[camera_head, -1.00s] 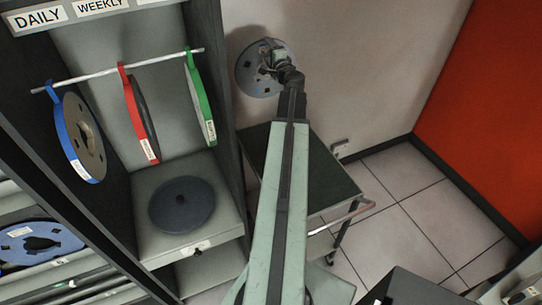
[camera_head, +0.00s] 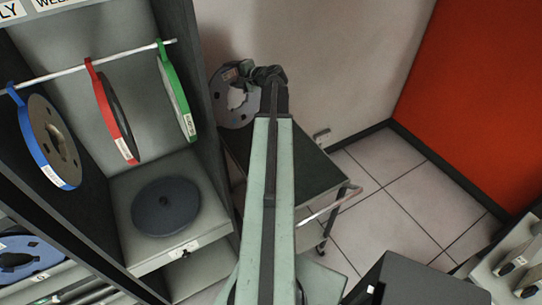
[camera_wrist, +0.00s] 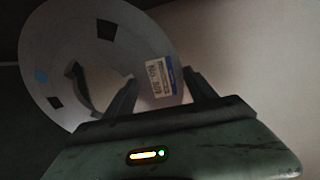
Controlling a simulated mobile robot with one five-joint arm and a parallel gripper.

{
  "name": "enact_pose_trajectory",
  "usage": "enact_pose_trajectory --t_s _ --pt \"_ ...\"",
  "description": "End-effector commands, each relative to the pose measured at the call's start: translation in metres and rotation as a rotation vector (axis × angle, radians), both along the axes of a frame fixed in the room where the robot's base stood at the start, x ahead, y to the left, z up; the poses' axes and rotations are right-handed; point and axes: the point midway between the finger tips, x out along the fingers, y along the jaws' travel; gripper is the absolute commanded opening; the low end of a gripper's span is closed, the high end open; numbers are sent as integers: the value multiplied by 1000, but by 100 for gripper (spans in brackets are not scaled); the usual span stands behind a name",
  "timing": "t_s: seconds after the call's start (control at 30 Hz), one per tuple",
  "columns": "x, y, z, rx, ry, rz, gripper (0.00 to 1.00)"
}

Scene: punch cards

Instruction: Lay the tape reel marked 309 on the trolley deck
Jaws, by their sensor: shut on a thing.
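My gripper (camera_head: 258,74) is shut on a grey tape reel (camera_head: 228,108) with a large open middle. The wrist view shows the reel (camera_wrist: 50,35) between the fingers, with dark square cutouts, a blue spot and a white and blue label (camera_wrist: 161,76). The label's number is too small to read surely. The reel is held tilted above the far left end of the trolley. The dark trolley deck (camera_head: 318,170) looks bare where it shows; my arm covers its left part.
A cabinet at left has a rail with blue (camera_head: 45,140), red (camera_head: 115,115) and green (camera_head: 178,95) banded reels. A dark disc (camera_head: 165,206) lies on its shelf (camera_head: 125,190). The trolley's handle (camera_head: 335,205) faces right. Tiled floor (camera_head: 390,175) is clear.

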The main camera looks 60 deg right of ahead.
Motion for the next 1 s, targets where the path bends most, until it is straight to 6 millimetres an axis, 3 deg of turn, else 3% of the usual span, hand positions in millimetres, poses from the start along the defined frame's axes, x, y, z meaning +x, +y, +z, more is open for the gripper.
enact_pose_trajectory --t_s 0.03,0.27,0.5,0.7,1.0 --pt "-1 5 -18 13 49 47 0" --pt "-25 40 -96 44 352 305 0" --pt "-75 75 -166 3 711 527 0" --pt "-134 99 -203 -61 981 631 0" --pt "-206 117 -224 -112 1194 657 0"
